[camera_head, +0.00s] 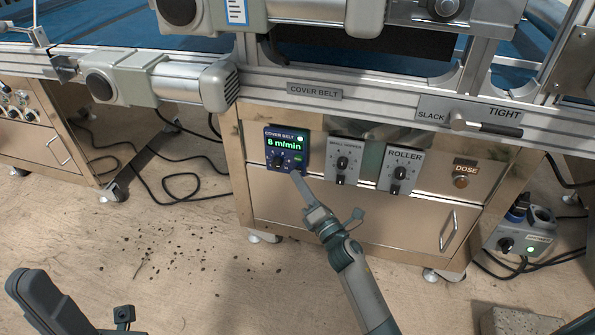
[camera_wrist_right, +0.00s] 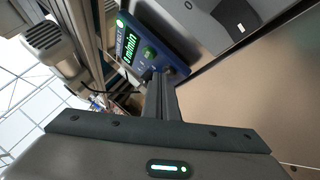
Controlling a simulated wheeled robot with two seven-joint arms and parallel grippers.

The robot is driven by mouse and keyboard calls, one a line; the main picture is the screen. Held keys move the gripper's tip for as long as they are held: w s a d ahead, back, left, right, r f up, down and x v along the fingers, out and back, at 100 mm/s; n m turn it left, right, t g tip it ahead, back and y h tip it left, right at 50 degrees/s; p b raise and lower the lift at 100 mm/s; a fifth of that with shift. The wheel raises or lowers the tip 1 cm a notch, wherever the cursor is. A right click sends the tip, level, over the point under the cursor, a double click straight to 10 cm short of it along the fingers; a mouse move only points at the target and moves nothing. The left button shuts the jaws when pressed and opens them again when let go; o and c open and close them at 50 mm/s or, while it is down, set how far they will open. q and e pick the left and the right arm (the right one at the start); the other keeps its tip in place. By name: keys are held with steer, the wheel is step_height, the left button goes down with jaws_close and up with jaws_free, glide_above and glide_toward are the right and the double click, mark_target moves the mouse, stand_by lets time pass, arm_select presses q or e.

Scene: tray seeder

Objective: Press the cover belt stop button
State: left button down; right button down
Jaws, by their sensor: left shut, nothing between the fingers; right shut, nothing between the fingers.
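The blue cover belt control box (camera_head: 272,139) is on the machine's front panel. Its screen reads 8 m/min in green. A black knob (camera_head: 279,161) and a green button (camera_head: 298,160) sit below the screen. The box also shows in the right wrist view (camera_wrist_right: 172,48). I cannot make out a separate stop button; my fingers cover part of the box's lower edge. My right gripper (camera_head: 297,177) is shut and empty, its tips at the box's lower right; contact cannot be told. My left gripper (camera_head: 45,300) is low at the left, shut, its fingertips not clearly seen.
Right of the box are a grey knob panel (camera_head: 344,160), the roller panel (camera_head: 399,172) and the dose button (camera_head: 461,182). The slack/tight lever (camera_head: 480,125) and rail stick out above. A drawer handle (camera_head: 448,230) is below. Cables lie on the floor.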

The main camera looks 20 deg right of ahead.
stand_by(0.4)
steer(key=shift+s+a, duration=0.2)
steer(key=shift+s, duration=0.2)
steer(key=shift+s+a, duration=0.1)
steer(key=shift+s+a+p, duration=0.1)
steer(key=shift+s+a, duration=0.45)
steer(key=shift+s, duration=0.25)
steer(key=shift+s+a+p, duration=0.15)
steer(key=shift+s+a, duration=0.35)
steer(key=shift+s, duration=0.3)
steer(key=shift+s+a+p, duration=0.1)
steer(key=shift+s+a, duration=0.45)
steer(key=shift+s, duration=0.25)
